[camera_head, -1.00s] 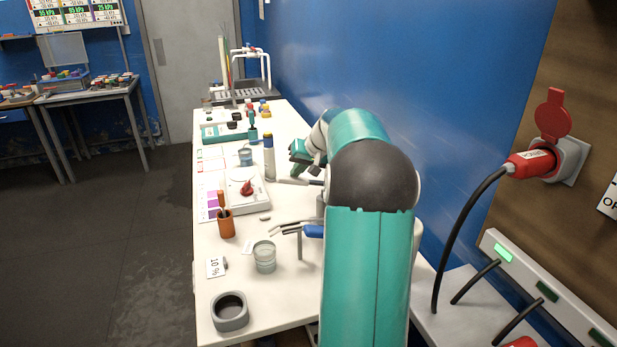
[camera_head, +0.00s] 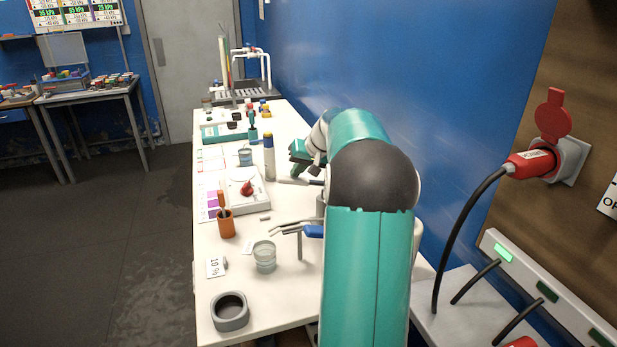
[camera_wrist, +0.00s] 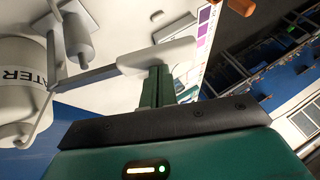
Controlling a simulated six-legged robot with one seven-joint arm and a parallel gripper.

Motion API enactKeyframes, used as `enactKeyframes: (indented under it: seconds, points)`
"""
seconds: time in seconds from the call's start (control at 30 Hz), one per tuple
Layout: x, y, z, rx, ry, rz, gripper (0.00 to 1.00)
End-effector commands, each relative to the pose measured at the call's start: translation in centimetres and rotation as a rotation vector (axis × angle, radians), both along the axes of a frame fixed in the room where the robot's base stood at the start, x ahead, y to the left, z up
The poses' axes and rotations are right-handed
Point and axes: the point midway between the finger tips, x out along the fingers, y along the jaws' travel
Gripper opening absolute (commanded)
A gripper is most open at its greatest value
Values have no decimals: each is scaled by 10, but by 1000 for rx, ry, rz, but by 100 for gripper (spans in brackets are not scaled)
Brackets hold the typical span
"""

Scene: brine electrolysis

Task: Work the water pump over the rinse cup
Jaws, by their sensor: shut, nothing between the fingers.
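The water pump is mostly hidden behind my arm in the head view; its pale lever handle (camera_head: 293,181) sticks out to the left. In the wrist view a white vessel marked "...TER" (camera_wrist: 20,85) stands at the left, and a grey bar runs from it to the white handle (camera_wrist: 155,57). My gripper (camera_wrist: 157,85) is shut and empty, its tips right at the handle; I cannot tell if they touch it. My gripper also shows in the head view (camera_head: 299,161), just above the handle. Two glass cups stand on the bench, a near one (camera_head: 264,257) and a far one (camera_head: 245,157); which is the rinse cup is unclear.
A white box with a red knob (camera_head: 247,188), a tall grey bottle (camera_head: 269,157) and an orange holder (camera_head: 225,222) stand left of my gripper. A metal holder with a blue part (camera_head: 300,228) is nearer. A grey ring-shaped pot (camera_head: 230,312) sits at the near end. The blue wall is right.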

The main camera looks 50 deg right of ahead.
Motion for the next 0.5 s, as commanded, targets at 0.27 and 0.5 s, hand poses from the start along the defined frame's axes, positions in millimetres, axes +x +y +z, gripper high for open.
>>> enactKeyframes:
  seconds: [0.27,0.5]
  points:
    - [0,1,0,1,0,1,0]
    - [1,2,-9,3,2,1,0]
